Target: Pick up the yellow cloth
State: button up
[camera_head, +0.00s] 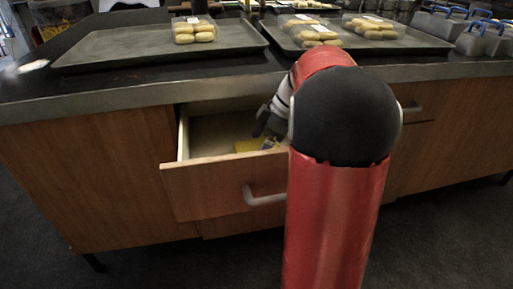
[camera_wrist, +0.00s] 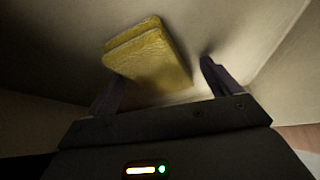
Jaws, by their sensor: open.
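The yellow cloth (camera_wrist: 152,58) lies on the pale floor of the open drawer. In the wrist view it looks like a folded, thick square, just ahead of my gripper and between the lines of its fingers. In the head view only a small yellow part of it (camera_head: 250,145) shows; my arm hides the rest. My gripper (camera_wrist: 165,82) is open and empty, with one dark finger on each side. The left fingertip is close to the cloth's lower left edge; I cannot tell if they touch. In the head view my gripper reaches down into the drawer.
The wooden drawer (camera_head: 222,190) is pulled out, with a metal handle (camera_head: 264,197) on its front. The dark counter (camera_head: 120,82) overhangs it. Trays (camera_head: 110,47) with packed buns (camera_head: 194,30) stand on top. Metal containers with blue handles (camera_head: 484,38) stand at the right.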

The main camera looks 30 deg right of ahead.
jog(key=shift+f, duration=0.15)
jog(key=c, duration=1)
jog(key=shift+c, duration=0.2)
